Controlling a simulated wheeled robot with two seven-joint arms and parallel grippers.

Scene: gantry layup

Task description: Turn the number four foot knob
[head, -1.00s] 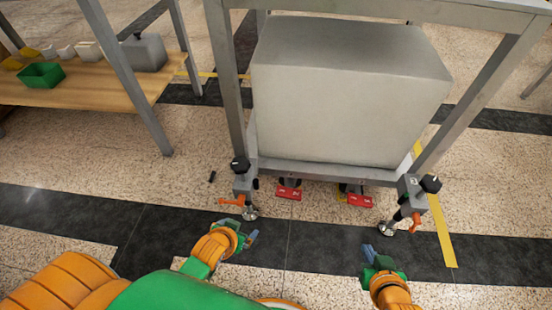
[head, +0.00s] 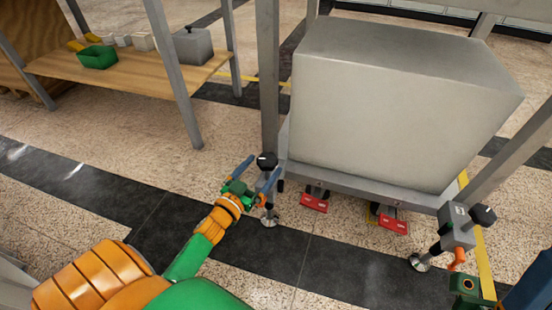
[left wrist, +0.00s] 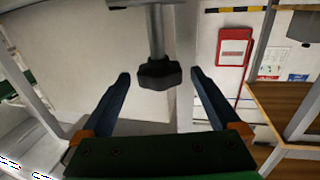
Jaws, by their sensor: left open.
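A black lobed knob (head: 267,160) sits on top of the left foot of the grey stand. My left gripper (head: 263,165) is at that foot with its blue fingers spread, one on each side of the knob. In the left wrist view the knob (left wrist: 159,75) hangs on a grey stem between the open fingertips (left wrist: 160,74), with a visible gap on both sides. The left foot's number is not readable. A second black knob (head: 483,215) is on the right foot's bracket. My right gripper (head: 468,288) is partly in view at the lower right; its jaw state is unclear.
A large grey block (head: 400,105) stands on the stand's lower frame. Two red pedals (head: 314,203) (head: 393,222) are below it. A wooden shelf (head: 130,78) with a green bin (head: 97,57) is at the left.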

